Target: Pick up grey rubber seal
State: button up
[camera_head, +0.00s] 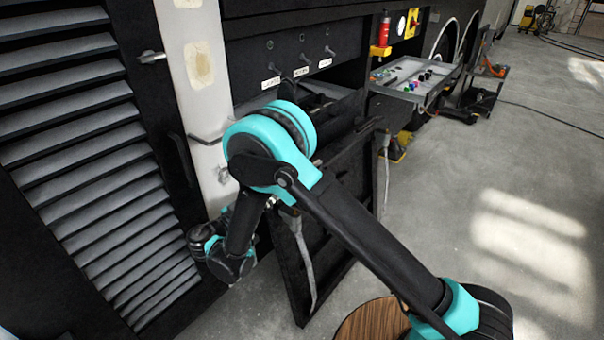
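I cannot make out a grey rubber seal anywhere in the head view. My arm crosses the middle of the picture, with its elbow raised and its wrist bent down at the left, close to the black louvred panel. The fingers of my gripper do not show, so I cannot tell what they are near or whether they hold anything.
The louvred panel (95,165) and a pale post (197,90) stand at the left. A dark folding frame (298,262) stands behind my arm. A round wooden top (368,322) is at the bottom. Right floor is open.

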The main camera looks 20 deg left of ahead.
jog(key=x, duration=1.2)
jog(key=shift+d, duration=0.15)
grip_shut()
